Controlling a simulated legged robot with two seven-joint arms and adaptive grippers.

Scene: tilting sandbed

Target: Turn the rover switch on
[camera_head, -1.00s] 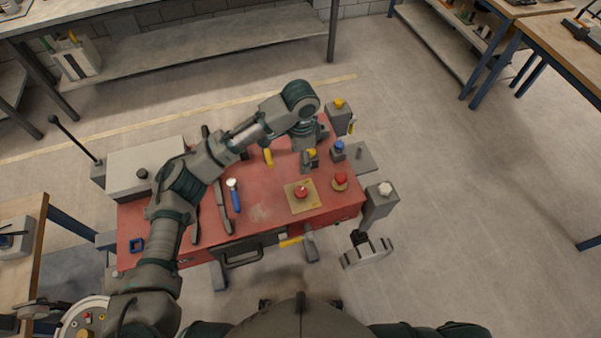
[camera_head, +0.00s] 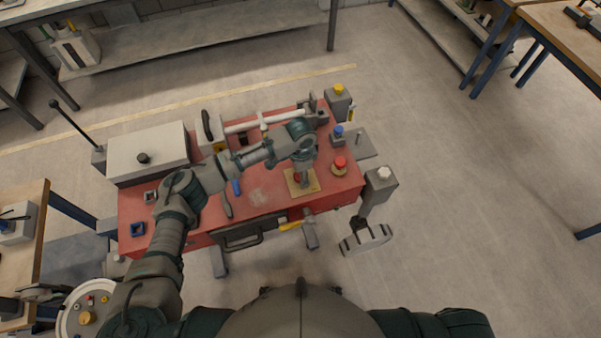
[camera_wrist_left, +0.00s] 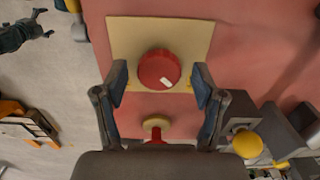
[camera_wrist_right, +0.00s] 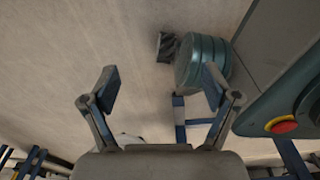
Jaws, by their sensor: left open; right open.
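A round red knob with a white mark (camera_wrist_left: 158,70) sits on a square yellow plate (camera_wrist_left: 190,32) on the red worktop. The plate also shows in the head view (camera_head: 313,184). I take this knob to be the rover switch, though no label is readable. My left gripper (camera_wrist_left: 160,84) points down over the plate, its open fingertips on either side of the knob and apart from it in the picture. In the head view this gripper (camera_head: 303,180) hides most of the knob. My right gripper (camera_wrist_right: 160,87) is open and empty above the floor.
A second red button (camera_head: 340,162) stands right of the plate, with a blue knob (camera_head: 338,131) and yellow-topped box (camera_head: 338,95) behind. A grey box (camera_head: 148,152) and lever (camera_head: 75,127) are at the left.

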